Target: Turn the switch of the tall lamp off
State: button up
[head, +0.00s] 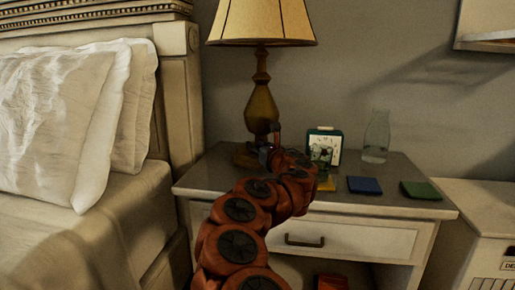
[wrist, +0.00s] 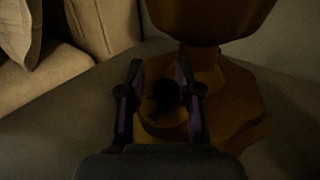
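The tall lamp (head: 262,108) stands on the nightstand at its back left, with a cream shade and an amber body. Its wooden base (wrist: 245,105) fills the middle and right of the wrist view. A dark round knob (wrist: 166,94), seemingly the switch, sits low on the base. My gripper (head: 264,152) is at the front of the lamp base. In the wrist view my gripper (wrist: 159,68) has its two fingers apart, one on each side of the dark knob. I cannot tell whether they touch it. The knob is hidden in the head view.
The nightstand top (head: 385,207) also holds a green-framed clock (head: 324,146), a glass carafe (head: 376,138), a blue book (head: 364,185) and a green book (head: 421,190). A yellow item (head: 326,184) lies close by my arm. The bed (head: 100,215) with pillows is on the left.

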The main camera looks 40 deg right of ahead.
jog(key=shift+o, duration=0.9)
jog(key=shift+s+d+f, duration=0.1)
jog(key=shift+f, duration=0.05)
jog(key=shift+s, duration=0.45)
jog(key=shift+v, duration=5.6)
